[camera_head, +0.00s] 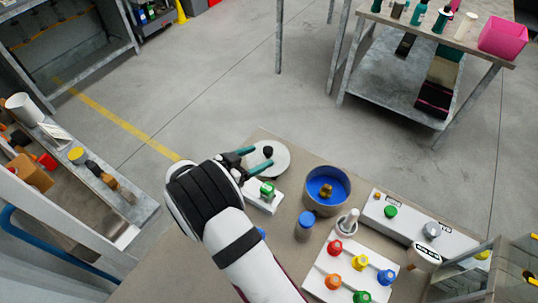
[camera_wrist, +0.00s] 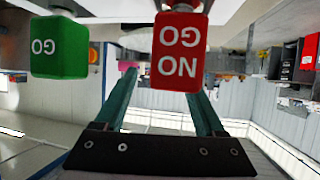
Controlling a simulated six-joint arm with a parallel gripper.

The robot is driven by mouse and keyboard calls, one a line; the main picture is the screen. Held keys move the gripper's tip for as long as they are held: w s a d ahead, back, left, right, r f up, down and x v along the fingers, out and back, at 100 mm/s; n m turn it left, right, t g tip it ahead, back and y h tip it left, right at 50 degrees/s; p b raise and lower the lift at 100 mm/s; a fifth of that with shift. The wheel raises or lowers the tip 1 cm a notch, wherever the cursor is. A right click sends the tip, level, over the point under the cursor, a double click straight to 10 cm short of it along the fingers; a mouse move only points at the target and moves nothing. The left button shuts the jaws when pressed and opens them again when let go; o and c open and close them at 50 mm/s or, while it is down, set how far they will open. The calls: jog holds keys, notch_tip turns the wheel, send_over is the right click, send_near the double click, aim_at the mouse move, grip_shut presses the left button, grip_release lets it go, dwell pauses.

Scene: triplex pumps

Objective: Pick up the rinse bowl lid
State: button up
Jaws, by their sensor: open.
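The rinse bowl lid looks to be the pale grey disc (camera_head: 280,164) with a black knob (camera_head: 268,152) at the far left corner of the bench, in the head view. My gripper (camera_head: 254,160) has its two teal fingers apart, pointing right, at the lid's left side near the knob. I cannot tell whether they touch it. Nothing shows held between them. The blue-lined bowl (camera_head: 343,195) stands uncovered to the right, with a brassy part inside. In the wrist view the open fingers (camera_wrist: 163,98) show, but I cannot make out the lid.
A white block with a green piece (camera_head: 267,189) sits close below the lid. In the wrist view a red NO GO block (camera_wrist: 180,50) and a green GO block (camera_wrist: 60,47) hang large above. A blue-topped jar (camera_head: 304,228) and a board of coloured knobs (camera_head: 322,262) stand nearer.

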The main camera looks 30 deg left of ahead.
aim_at(265, 151)
jog(key=x, duration=0.5)
jog(key=shift+w+a+r, duration=0.1)
jog(key=shift+w+r, duration=0.15)
jog(key=shift+w, duration=0.05)
grip_shut()
